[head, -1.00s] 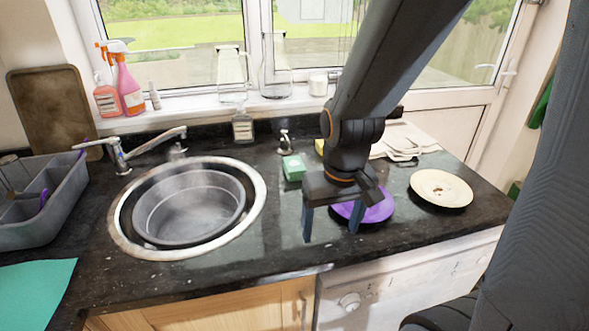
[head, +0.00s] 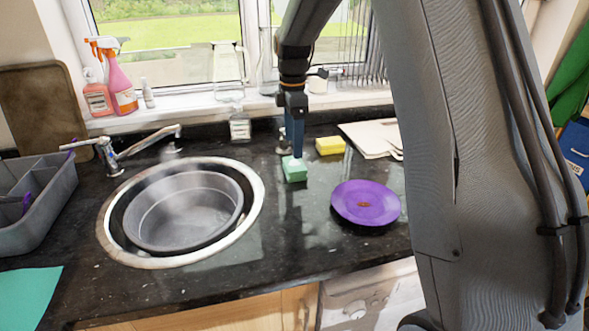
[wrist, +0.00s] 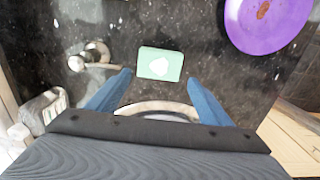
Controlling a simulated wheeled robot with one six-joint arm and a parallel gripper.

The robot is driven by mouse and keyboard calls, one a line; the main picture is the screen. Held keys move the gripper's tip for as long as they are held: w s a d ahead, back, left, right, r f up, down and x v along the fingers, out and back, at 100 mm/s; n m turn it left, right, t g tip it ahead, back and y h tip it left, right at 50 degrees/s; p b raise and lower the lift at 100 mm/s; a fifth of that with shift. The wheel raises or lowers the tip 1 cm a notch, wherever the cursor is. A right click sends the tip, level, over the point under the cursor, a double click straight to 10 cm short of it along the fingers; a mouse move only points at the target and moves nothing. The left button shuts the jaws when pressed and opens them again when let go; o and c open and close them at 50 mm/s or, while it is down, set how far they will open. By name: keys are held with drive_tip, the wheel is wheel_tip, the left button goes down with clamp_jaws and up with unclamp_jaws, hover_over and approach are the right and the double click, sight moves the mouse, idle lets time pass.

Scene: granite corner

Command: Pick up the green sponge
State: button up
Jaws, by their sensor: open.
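The green sponge (head: 294,170) lies on the dark granite counter, right of the round sink, with a pale patch on its top. In the wrist view the sponge (wrist: 160,63) lies just beyond and between my two blue fingertips. My gripper (head: 295,150) points down over the sponge in the head view, its fingers overlapping the sponge's back edge in the picture. In the wrist view my gripper (wrist: 161,75) is open, with nothing between its fingers. I cannot tell the exact height of the fingertips above the counter.
A purple plate (head: 366,203) lies right of the sponge and a yellow sponge (head: 330,145) behind it. A small tap or dispenser (head: 282,140) stands close behind the green sponge. The sink basin (head: 185,210) is at left. The counter in front of the sponge is clear.

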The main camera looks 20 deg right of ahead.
sight(294, 163)
drive_tip(key=shift+d+f+p, duration=0.2)
drive_tip(key=shift+f+p, duration=1.25)
drive_tip(key=shift+f, duration=2.3)
drive_tip(key=c, duration=0.8)
drive_tip(key=shift+o, duration=0.2)
wheel_tip(294, 163, up, 10)
drive_tip(key=b, duration=0.3)
